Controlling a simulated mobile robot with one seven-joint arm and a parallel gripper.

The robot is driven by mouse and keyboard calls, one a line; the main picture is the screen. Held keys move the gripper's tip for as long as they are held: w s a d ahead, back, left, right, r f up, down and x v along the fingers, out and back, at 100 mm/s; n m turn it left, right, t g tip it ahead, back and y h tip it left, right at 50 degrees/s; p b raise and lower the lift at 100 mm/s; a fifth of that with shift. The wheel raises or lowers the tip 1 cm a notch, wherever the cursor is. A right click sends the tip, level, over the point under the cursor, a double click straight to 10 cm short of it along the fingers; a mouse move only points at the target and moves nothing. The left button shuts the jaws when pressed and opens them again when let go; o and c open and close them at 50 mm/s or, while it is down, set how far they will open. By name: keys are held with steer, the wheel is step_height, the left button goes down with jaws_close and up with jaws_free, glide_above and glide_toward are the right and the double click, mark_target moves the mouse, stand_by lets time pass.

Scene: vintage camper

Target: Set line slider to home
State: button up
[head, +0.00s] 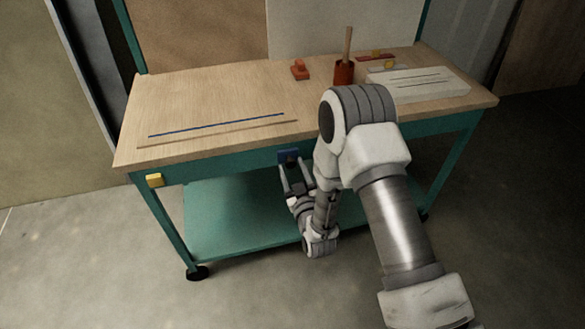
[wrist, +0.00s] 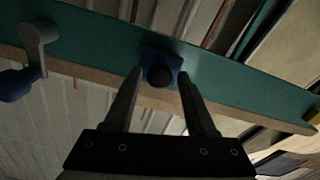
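No part is labelled as the line slider. A blue square block with a dark round knob (wrist: 160,74) sits on the bench's teal front rail in the wrist view; the blue block also shows in the head view (head: 288,155). My gripper (head: 293,172) is just below and in front of it, pointing at the rail. In the wrist view its two fingers (wrist: 160,84) are apart, one on each side of the block. Nothing is clearly gripped, and I cannot tell whether they touch it. A blue line (head: 217,125) runs along the bench top beside a thin wooden strip (head: 218,134).
A yellow block (head: 155,180) is on the rail's left end. A grey crank with a blue handle (wrist: 35,50) is on the rail in the wrist view. The bench top (head: 205,95) holds a red stamp-like object (head: 299,70), a reddish cup (head: 344,73) and a pale panel (head: 418,83). A teal shelf (head: 235,220) lies below.

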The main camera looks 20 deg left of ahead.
jaws_close()
stand_by(1.2)
